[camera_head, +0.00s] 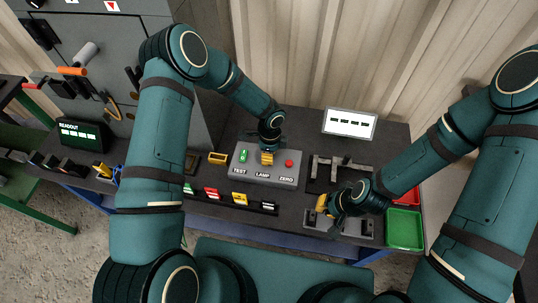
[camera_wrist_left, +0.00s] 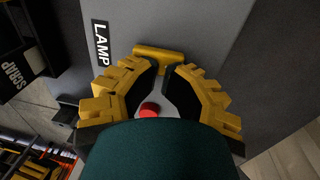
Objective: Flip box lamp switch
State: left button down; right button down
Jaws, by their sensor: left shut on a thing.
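A grey control box (camera_head: 262,174) stands on the bench, with labels TEST, LAMP and ZERO. My left gripper (camera_head: 267,158) is over the middle of the box, at the LAMP position. In the left wrist view, the yellow T-shaped lamp switch (camera_wrist_left: 155,54) has its stem between the fingertips of my left gripper (camera_wrist_left: 163,74), which is shut on it. The gripper hides most of the switch in the head view. My right gripper (camera_head: 325,205) is low over a grey fixture at the right; its fingers are too small to tell open from shut.
The green TEST control (camera_head: 243,156) and red ZERO button (camera_head: 289,163) flank the switch. A lit display (camera_head: 350,123) stands behind. A green tray (camera_head: 405,229) and a red tray (camera_head: 408,196) are at the right. Several small coloured labelled holders line the bench's front edge.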

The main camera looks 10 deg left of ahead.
pick_arm(q)
jog(key=shift+s+f, duration=0.2)
jog(key=shift+f, duration=0.15)
jog(key=shift+s, duration=0.15)
dwell(0.3)
jog(key=shift+s, duration=0.7)
jog(key=r, duration=0.1)
jog(key=w+r+p, duration=0.1)
jog(key=r, duration=0.1)
jog(key=r+p, duration=0.1)
jog(key=r, duration=0.1)
jog(key=shift+w+r, duration=0.1)
jog(key=shift+w, duration=0.2)
notch_tip(320, 180, up, 10)
jog(key=w+p, duration=0.1)
jog(key=w, duration=0.1)
jog(key=shift+f, duration=0.25)
